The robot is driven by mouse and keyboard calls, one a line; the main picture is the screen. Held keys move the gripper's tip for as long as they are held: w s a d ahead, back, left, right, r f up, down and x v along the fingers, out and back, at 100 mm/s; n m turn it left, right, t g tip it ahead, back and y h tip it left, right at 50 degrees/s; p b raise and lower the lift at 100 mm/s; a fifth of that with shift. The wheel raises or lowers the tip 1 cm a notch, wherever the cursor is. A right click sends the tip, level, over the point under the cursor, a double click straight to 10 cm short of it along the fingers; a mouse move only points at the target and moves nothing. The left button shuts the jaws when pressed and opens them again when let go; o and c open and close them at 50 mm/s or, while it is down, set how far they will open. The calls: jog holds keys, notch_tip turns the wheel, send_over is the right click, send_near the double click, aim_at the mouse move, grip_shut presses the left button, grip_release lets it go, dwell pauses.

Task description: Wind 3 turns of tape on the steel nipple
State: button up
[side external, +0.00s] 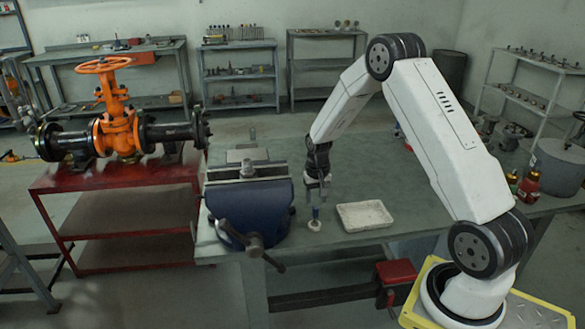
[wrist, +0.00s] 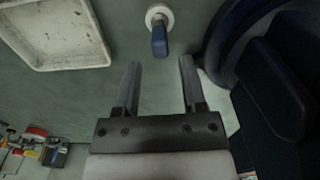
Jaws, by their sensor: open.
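A small white round piece with a blue upright part (wrist: 159,35) stands on the bench, in line with the gap between my fingers in the wrist view. It also shows below my gripper in the side view (side external: 315,224). It looks like the tape, but I cannot be sure. My gripper (wrist: 160,64) is open and empty, pointing down above the bench; it also shows in the side view (side external: 317,190). A short metallic round piece (side external: 247,169) shows at the jaws of the blue vise (side external: 250,207); I cannot tell if it is the steel nipple.
A shallow white tray (side external: 365,216) lies right of the small piece on the green bench (side external: 350,180). The vise stands close on the left. An orange gate valve (side external: 118,125) sits on a red table further left. Cans (side external: 528,187) stand at the right.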

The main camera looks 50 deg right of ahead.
aim_at(316, 207)
jog(key=shift+f, duration=2.05)
grip_shut()
jog(key=shift+r, duration=0.25)
jog(key=shift+r, duration=2.25)
jog(key=shift+r, duration=0.15)
